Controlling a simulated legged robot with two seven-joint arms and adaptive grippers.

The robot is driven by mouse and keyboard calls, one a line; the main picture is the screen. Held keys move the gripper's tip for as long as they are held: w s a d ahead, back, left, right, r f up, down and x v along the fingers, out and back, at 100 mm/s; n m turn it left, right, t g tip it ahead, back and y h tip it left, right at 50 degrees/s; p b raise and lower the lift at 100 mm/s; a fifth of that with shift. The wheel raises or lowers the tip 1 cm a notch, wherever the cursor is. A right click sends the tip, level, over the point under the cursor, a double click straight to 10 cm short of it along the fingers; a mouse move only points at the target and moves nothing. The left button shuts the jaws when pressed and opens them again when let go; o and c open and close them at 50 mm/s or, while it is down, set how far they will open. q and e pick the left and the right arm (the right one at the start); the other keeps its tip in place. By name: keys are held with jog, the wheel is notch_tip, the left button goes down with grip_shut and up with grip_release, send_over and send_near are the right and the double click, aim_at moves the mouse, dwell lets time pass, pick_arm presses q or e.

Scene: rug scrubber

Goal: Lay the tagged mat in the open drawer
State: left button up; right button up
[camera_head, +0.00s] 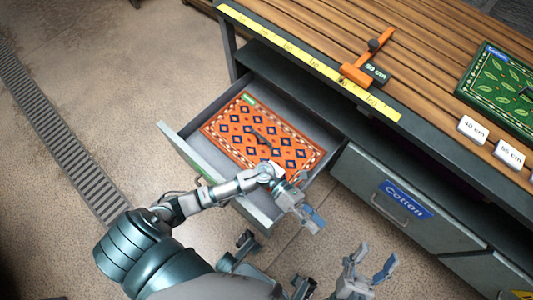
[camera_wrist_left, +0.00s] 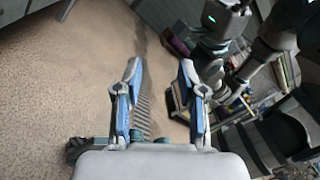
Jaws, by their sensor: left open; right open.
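An orange patterned mat (camera_head: 225,130) with a small green tag lies flat in the open drawer (camera_head: 180,142). A small dark thing rests on its middle. A green leaf-patterned mat (camera_head: 505,85) with a blue "Cotton" tag lies on the slatted bench top at the right. My left gripper (camera_head: 310,203) is open and empty, above the drawer's front right corner; its forearm crosses over the drawer front. The left wrist view shows its fingers (camera_wrist_left: 161,70) apart over the floor. My right gripper (camera_head: 376,256) is open and empty at the bottom, in front of the closed drawer.
A closed drawer (camera_head: 365,190) with a blue "Cotton" label sits right of the open one. A yellow ruler (camera_head: 290,48) runs along the bench edge, with an orange slider (camera_head: 355,73) marked 50 cm. White size cards (camera_head: 472,130) stand near the green mat.

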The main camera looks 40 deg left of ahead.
pick_arm(q)
jog(key=s+a+r+n+t+h, duration=0.2)
jog(key=a+r+n+t, duration=0.1)
jog(key=r+n+t, duration=0.75)
jog(key=s+a+r+n+t+h, duration=0.1)
jog(key=a+r+n+t+h, duration=0.2)
jog(key=r+n+t, duration=0.75)
jog(key=a+f+n+t+y, duration=0.1)
jog(key=a+n+t+y, duration=0.3)
jog(key=n+y, duration=0.5)
jog(key=a+f+n+t+y, duration=0.2)
jog(key=a+n+t+y, duration=0.2)
jog(key=n+y, duration=0.5)
jog(key=a+n, duration=0.1)
jog(key=n, duration=0.6)
jog(key=shift+a+f+n+t, duration=0.15)
jog(key=shift+f+n+t, duration=0.05)
jog(key=shift+n+t, duration=0.1)
